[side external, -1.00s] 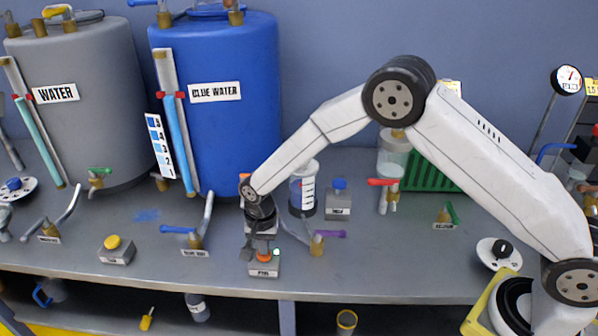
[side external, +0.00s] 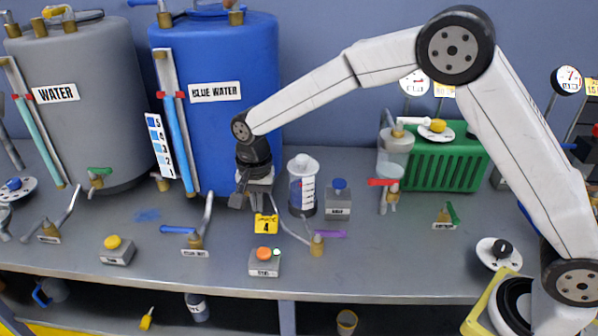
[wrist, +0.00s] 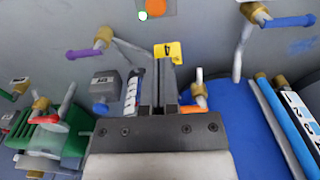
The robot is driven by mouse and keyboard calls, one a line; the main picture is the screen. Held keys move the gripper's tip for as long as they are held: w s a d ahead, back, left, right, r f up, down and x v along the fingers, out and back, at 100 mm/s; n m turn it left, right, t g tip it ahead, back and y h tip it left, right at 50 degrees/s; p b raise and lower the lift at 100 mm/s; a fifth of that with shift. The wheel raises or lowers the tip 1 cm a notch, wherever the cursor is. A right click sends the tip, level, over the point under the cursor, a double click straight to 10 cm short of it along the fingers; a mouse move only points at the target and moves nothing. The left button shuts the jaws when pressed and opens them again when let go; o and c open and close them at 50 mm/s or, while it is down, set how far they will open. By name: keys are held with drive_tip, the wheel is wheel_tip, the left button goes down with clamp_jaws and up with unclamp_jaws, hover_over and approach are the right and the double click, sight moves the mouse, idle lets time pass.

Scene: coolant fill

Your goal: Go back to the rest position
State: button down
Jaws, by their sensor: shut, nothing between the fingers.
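My gripper (side external: 250,203) is shut and empty. It hangs pointing down in front of the blue water tank (side external: 215,125), above the bench and behind the button box with the orange button (side external: 264,262). In the wrist view my closed fingers (wrist: 165,82) meet in the middle, beside a yellow tag marked 4 (wrist: 168,51). The orange button (wrist: 157,10) and a lit green lamp (wrist: 142,15) show at the top edge there, apart from my fingers.
A bottle with a scale (side external: 302,187) stands close right of my gripper. Taps with a blue handle (side external: 180,230) and a purple handle (side external: 328,234) flank the button box. A green ribbed container (side external: 440,160) stands behind my arm. The bench front has some clear room.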

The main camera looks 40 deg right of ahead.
drive_tip(key=shift+r, duration=0.1)
idle(0.3)
drive_tip(key=s+d+n+t, duration=0.1)
drive_tip(key=s+d+n, duration=0.3)
drive_tip(key=s+d, duration=0.3)
drive_tip(key=s+d+n+t, duration=0.1)
drive_tip(key=s+d+n, duration=0.4)
drive_tip(key=s, duration=0.9)
drive_tip(key=d, duration=0.3)
drive_tip(key=shift+s+d+f, duration=0.2)
drive_tip(key=shift+d, duration=0.1)
idle(4.9)
